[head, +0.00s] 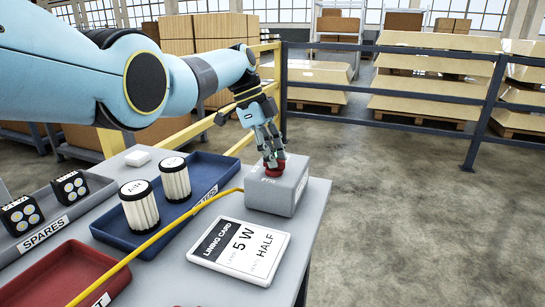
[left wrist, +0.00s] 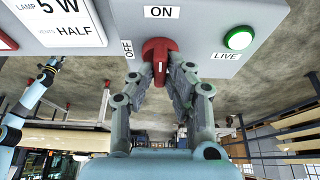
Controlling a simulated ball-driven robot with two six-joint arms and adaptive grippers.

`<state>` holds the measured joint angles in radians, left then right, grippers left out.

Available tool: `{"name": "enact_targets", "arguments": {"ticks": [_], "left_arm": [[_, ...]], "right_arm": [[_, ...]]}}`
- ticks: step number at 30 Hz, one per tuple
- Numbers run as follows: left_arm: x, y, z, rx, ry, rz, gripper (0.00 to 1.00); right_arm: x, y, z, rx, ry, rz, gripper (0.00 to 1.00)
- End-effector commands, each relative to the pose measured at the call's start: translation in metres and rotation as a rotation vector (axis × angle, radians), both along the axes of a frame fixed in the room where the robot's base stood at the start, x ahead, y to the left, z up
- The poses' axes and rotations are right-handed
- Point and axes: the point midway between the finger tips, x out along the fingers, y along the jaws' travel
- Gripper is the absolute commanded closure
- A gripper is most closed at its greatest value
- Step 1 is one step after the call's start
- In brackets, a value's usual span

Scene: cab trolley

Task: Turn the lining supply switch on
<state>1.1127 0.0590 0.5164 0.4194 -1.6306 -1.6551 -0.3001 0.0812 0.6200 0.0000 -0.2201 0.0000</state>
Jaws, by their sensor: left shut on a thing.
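The grey switch box (head: 277,195) stands at the right end of the table. Its red rotary knob (head: 275,169) is on top. My left gripper (head: 269,158) is shut on the knob from above. In the left wrist view the two fingers close around the red knob (left wrist: 160,50). The knob's white mark points straight up to the ON label (left wrist: 161,12). The OFF label (left wrist: 128,48) is to the left. The round lamp by the LIVE label (left wrist: 238,38) glows green.
A yellow cable (head: 160,236) runs from the box across the table. The lining card (head: 238,250) lies in front of the box. A blue tray (head: 112,232) with two white canisters is to the left. A red tray (head: 62,255) and a spares tray (head: 90,208) lie beyond.

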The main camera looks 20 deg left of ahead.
Motion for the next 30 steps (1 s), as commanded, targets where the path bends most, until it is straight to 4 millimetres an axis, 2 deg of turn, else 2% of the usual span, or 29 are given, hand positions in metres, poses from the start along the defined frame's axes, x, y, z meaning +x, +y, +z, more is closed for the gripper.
{"name": "enact_targets", "arguments": {"ticks": [4, 5, 9, 10, 20, 23, 30], "left_arm": [[0.000, 0.000, 0.000, 0.001, -0.001, -0.002, 1.00], [0.000, 0.000, 0.000, 0.001, -0.002, -0.001, 0.84], [0.000, 0.000, 0.000, 0.001, -0.001, -0.001, 0.66], [0.000, 0.000, 0.000, 0.001, -0.001, -0.001, 0.64], [0.001, 0.003, 0.005, 0.000, -0.003, 0.000, 0.64], [0.002, 0.008, 0.019, 0.001, -0.005, 0.001, 0.64], [0.003, 0.029, 0.069, 0.002, -0.005, 0.001, 0.64]], "right_arm": [[0.000, 0.000, 0.000, 0.000, 0.000, 0.000, 0.60], [0.000, 0.000, 0.000, 0.000, 0.000, 0.000, 0.60], [0.000, 0.000, 0.000, 0.000, 0.000, 0.000, 0.60], [0.000, 0.000, 0.000, 0.000, 0.000, 0.000, 0.60], [0.000, 0.001, 0.000, 0.001, 0.000, -0.001, 0.60], [0.000, 0.001, 0.000, 0.001, 0.000, -0.001, 0.60], [0.000, 0.001, 0.000, 0.001, 0.000, -0.001, 0.60]]}}
